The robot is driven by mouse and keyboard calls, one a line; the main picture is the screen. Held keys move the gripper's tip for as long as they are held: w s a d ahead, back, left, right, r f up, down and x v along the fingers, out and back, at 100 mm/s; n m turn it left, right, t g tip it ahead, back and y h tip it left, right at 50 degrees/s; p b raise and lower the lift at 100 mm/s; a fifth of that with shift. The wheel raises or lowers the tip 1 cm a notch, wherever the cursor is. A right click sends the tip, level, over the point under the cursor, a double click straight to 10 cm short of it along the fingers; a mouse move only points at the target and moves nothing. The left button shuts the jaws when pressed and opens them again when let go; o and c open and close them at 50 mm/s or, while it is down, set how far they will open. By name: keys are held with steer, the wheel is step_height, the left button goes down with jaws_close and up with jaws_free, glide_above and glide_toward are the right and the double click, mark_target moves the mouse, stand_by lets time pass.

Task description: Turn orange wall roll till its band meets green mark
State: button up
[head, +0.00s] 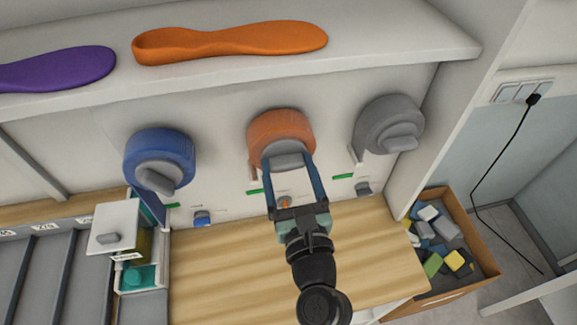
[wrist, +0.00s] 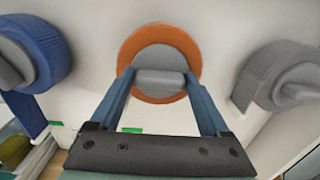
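The orange wall roll (head: 281,127) is on the white wall panel between a blue and a grey roll. It shows from the front in the wrist view (wrist: 160,42). Its grey bar handle (wrist: 160,82) lies about level. My gripper (wrist: 160,80) is spread wide, with one blue fingertip by each end of the handle; I cannot tell if they touch it. A short orange band end (head: 252,166) hangs at the roll's left, above the green mark (head: 255,191); the left finger partly hides this area. The green mark also shows in the wrist view (wrist: 130,130).
The blue roll (head: 160,158) stands to the left and the grey roll (head: 388,124) to the right. An orange insole (head: 230,41) and a purple insole (head: 58,69) lie on the shelf above. A wooden counter (head: 215,275) is below, with a box of blocks (head: 470,235) at right.

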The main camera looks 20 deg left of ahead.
steer(key=c, duration=0.7)
